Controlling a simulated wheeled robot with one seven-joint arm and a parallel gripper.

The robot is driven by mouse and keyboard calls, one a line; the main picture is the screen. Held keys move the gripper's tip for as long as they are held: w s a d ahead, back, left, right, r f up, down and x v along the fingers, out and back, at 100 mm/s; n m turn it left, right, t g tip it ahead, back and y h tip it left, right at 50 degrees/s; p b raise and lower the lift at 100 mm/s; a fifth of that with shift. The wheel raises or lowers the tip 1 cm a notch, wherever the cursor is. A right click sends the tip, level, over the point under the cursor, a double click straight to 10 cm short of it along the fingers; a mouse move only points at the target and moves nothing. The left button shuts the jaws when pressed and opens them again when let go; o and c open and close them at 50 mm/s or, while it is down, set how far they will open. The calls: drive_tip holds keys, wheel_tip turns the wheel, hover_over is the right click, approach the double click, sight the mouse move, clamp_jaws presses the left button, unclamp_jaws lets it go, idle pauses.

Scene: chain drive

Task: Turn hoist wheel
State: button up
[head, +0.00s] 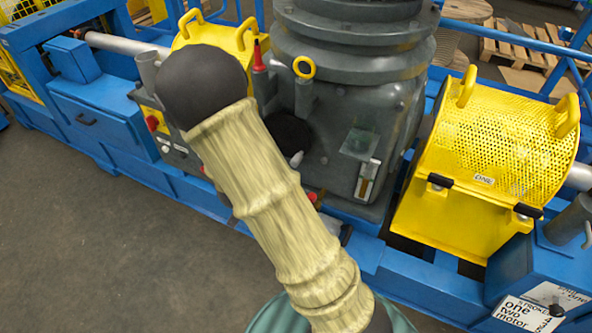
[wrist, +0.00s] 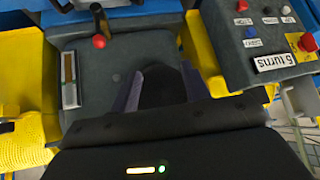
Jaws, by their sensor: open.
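In the wrist view my gripper (wrist: 162,75) is open, its two fingers spread toward the grey gearbox face (wrist: 130,50). A dark rounded shape (wrist: 162,90) shows between the fingers; I cannot tell whether it is the hoist wheel or whether the fingers touch it. In the head view a dark round shape (head: 288,132) shows against the grey gearbox (head: 345,125), partly behind my sleeved arm. It could be the wheel or part of my gripper. No wheel rim or spokes can be clearly made out.
A red-knobbed lever (wrist: 99,41) and a sight gauge (wrist: 70,80) are on the gearbox face. A control panel (wrist: 260,40) with a "turns" label stands close at right. Yellow mesh guard (head: 495,140) and blue frame (head: 400,275) flank the gearbox. Floor (head: 100,240) in front is clear.

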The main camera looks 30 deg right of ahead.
sight(295, 160)
drive_tip(key=d+f+m+t+h+b, duration=0.2)
drive_tip(key=d+f+t+h+b, duration=0.2)
drive_tip(key=f+h+b, duration=0.3)
drive_tip(key=f+h, duration=0.1)
drive_tip(key=h, duration=0.2)
drive_tip(key=shift+w, duration=0.2)
drive_tip(key=shift+f, duration=0.1)
drive_tip(key=x, duration=1.7)
drive_tip(key=shift+w+d, duration=0.15)
drive_tip(key=shift+d, duration=0.05)
clamp_jaws()
drive_tip(key=shift+a, duration=0.1)
